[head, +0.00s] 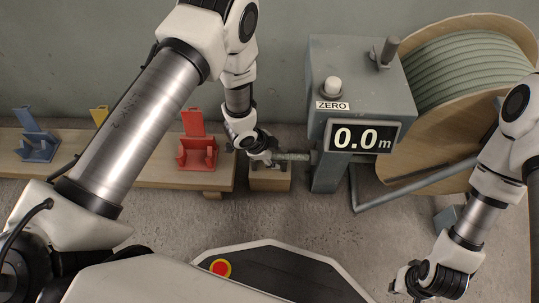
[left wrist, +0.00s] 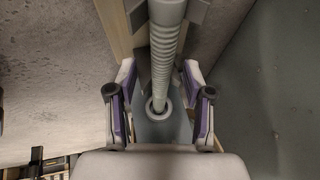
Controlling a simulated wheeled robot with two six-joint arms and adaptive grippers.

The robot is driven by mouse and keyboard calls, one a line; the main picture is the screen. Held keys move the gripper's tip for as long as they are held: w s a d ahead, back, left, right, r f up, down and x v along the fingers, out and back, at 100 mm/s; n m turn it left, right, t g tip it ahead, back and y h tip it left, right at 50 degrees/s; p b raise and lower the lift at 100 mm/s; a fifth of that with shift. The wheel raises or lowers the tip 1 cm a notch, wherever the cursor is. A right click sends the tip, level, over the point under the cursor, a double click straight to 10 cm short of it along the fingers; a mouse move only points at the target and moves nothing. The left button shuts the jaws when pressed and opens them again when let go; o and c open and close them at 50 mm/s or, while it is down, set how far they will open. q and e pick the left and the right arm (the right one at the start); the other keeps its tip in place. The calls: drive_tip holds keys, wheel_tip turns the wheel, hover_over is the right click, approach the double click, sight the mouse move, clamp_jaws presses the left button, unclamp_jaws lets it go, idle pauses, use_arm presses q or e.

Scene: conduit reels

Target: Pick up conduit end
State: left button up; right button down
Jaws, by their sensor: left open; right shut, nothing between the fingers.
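The conduit end (head: 292,156) is a grey-green ribbed tube sticking out to the left from the grey metering machine (head: 328,175). My left gripper (head: 272,157) is at its free end, with the jaws open. In the left wrist view, the conduit (left wrist: 165,45) runs down between the two open fingers of the left gripper (left wrist: 160,75), with a gap on each side. Its round open mouth (left wrist: 158,110) lies deeper between the fingers, near the palm. My right gripper (head: 410,288) is shut and empty at the lower right, far from the conduit.
A wooden reel (head: 415,140) of green conduit stands at the right. The machine carries a ZERO button (head: 331,87) and a display (head: 362,137) reading 0.0 m. A wooden bench (head: 160,178) holds red (head: 197,152), yellow (head: 100,115) and blue (head: 37,147) holders. Bare floor lies in front.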

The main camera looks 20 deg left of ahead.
use_arm(q)
clamp_jaws()
drive_tip(key=shift+s, duration=0.1)
idle(0.3)
